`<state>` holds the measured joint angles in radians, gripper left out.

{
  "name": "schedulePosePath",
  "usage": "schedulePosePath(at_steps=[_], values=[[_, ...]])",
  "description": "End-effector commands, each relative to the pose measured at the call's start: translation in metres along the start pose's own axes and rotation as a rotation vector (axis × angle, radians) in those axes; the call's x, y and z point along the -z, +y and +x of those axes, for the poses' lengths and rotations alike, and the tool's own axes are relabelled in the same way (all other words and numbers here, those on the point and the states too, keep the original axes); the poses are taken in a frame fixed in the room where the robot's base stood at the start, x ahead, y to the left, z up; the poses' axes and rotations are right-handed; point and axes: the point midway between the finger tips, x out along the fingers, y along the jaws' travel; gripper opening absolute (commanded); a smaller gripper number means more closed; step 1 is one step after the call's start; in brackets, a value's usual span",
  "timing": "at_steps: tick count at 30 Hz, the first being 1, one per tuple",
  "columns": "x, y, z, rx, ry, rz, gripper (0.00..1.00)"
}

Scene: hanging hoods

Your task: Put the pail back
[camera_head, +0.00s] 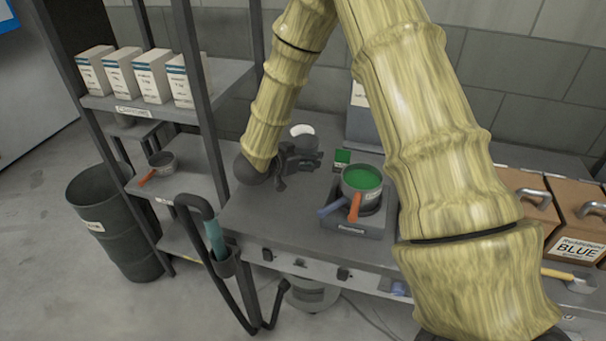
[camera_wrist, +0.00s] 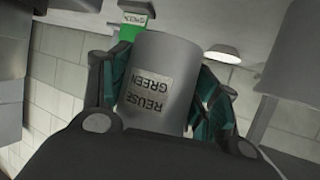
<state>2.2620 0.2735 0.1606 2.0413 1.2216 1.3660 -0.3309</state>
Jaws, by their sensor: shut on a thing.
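The pail is a plain grey cylinder (camera_wrist: 160,75) with a "REUSE GREEN" label that reads upside down in the wrist view. My gripper (camera_wrist: 165,108) is shut on it, with one dark green finger on each side. In the head view, my gripper (camera_head: 300,160) is over the back of the grey bench, left of a hotplate-like stand. The round grey top with a pale inside (camera_head: 302,131) shows just behind it. I cannot tell whether the pail touches the bench.
A pot of green liquid (camera_head: 362,178) with an orange handle sits on the grey stand (camera_head: 350,226). A small green block (camera_head: 342,157) is behind it. Brown boxes (camera_head: 575,215) stand at right.

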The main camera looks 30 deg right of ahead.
Motion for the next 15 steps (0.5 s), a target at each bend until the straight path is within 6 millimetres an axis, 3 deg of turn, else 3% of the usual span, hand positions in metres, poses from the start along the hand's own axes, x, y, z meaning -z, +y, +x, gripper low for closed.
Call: schedulePosePath(at_steps=[4,15], values=[[-0.016,0.0,0.006,0.0,-0.001,-0.001,0.32],[-0.035,-0.003,0.012,0.005,-0.001,-0.003,0.32]])
